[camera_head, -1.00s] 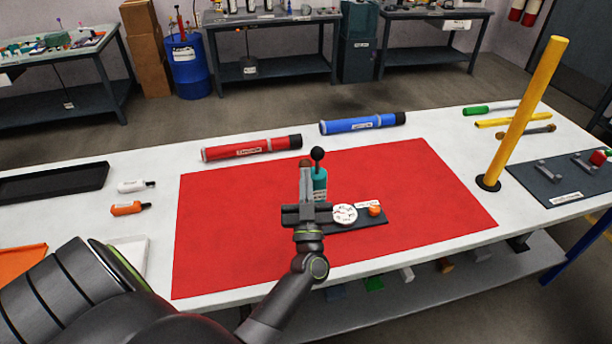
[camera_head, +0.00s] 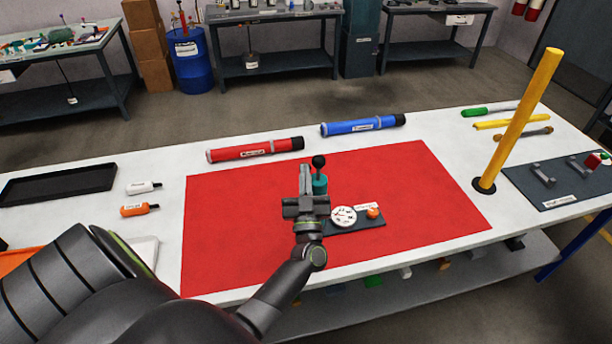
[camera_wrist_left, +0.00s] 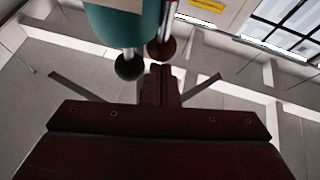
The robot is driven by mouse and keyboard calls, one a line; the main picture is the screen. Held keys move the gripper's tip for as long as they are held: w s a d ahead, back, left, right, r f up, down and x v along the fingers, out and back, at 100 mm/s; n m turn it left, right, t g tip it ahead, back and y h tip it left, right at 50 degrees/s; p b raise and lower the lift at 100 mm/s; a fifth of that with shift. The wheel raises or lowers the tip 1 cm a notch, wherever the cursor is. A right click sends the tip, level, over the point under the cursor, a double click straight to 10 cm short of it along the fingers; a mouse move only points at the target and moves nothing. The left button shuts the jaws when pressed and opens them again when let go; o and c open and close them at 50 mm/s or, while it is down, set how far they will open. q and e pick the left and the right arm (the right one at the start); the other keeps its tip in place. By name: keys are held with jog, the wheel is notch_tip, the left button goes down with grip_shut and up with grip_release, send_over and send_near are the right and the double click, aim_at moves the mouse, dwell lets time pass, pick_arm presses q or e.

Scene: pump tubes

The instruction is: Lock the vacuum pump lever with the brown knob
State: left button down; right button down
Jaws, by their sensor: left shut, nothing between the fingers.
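The vacuum pump (camera_head: 320,185) is a teal body with a black ball knob (camera_head: 318,161) on top, standing on a dark base plate (camera_head: 345,225) on the red mat. A brown knob (camera_wrist_left: 162,48) on a metal rod shows beside the teal body (camera_wrist_left: 115,22) in the left wrist view, with the black ball (camera_wrist_left: 130,66) to its left. My left gripper (camera_head: 306,170) is shut and empty, in front of the pump, and covers part of it. In the wrist view its fingertips (camera_wrist_left: 160,72) appear just below the brown knob; whether they touch is unclear. My right gripper is not in view.
A white dial (camera_head: 343,216) and an orange knob (camera_head: 373,212) sit on the plate. Red (camera_head: 255,150) and blue (camera_head: 362,125) tubes lie behind the mat. A yellow post (camera_head: 520,120) stands at right. Much of the red mat (camera_head: 235,230) is clear.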

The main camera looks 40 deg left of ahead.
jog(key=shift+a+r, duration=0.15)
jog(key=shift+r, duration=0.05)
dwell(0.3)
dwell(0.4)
